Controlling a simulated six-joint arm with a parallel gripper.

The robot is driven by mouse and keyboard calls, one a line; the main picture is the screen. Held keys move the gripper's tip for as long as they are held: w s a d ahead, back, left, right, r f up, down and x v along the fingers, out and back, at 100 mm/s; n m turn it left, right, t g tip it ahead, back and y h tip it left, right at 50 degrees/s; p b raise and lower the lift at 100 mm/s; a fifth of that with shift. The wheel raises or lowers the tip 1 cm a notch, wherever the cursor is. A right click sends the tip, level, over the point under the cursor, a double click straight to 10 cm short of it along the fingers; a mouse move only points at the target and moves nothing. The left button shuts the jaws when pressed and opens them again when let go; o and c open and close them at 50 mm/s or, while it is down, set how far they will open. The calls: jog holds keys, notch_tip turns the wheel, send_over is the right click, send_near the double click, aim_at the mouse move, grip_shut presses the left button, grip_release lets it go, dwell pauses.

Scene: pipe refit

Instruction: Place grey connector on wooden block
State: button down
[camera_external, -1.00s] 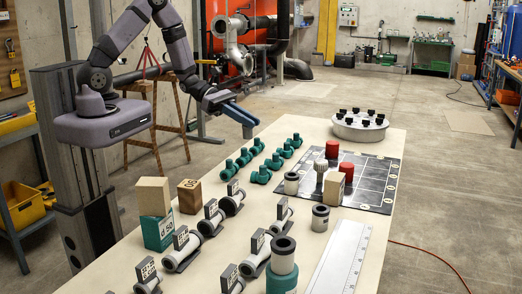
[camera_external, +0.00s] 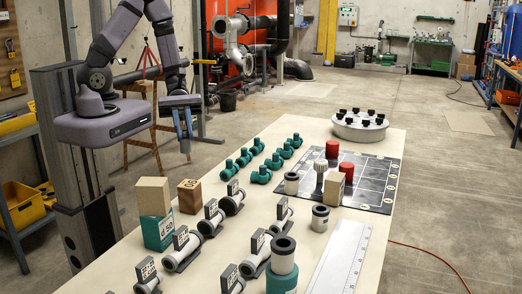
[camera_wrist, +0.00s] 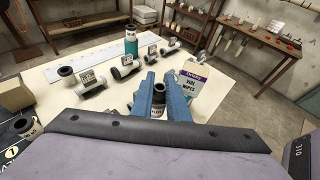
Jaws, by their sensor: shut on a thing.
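My gripper (camera_external: 184,143) is in the air left of the table, its blue fingers pointing down. In the wrist view my gripper (camera_wrist: 164,80) has a short grey connector (camera_wrist: 158,100) with a dark ring end between its fingers. That connector cannot be made out in the external view. A pale wooden block (camera_external: 153,196) stands on a teal block (camera_external: 157,232) at the table's left edge. A darker wooden block (camera_external: 189,196) is beside it, and another pale wooden block (camera_external: 347,171) stands on the dark mat. Which block is the task's I cannot tell.
Several grey pipe pieces with tags (camera_external: 182,249) lie along the table (camera_external: 225,265). Teal fittings (camera_external: 262,176) are further back. A grey ring piece (camera_external: 283,254) stands on a teal cylinder at the front.

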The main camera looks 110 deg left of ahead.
aim_at(186, 151)
jog(key=shift+f, duration=3.05)
jog(key=shift+f+p, duration=0.5)
jog(key=shift+f, duration=1.4)
jog(key=c, duration=1.7)
grip_release()
jog(key=shift+f, duration=0.1)
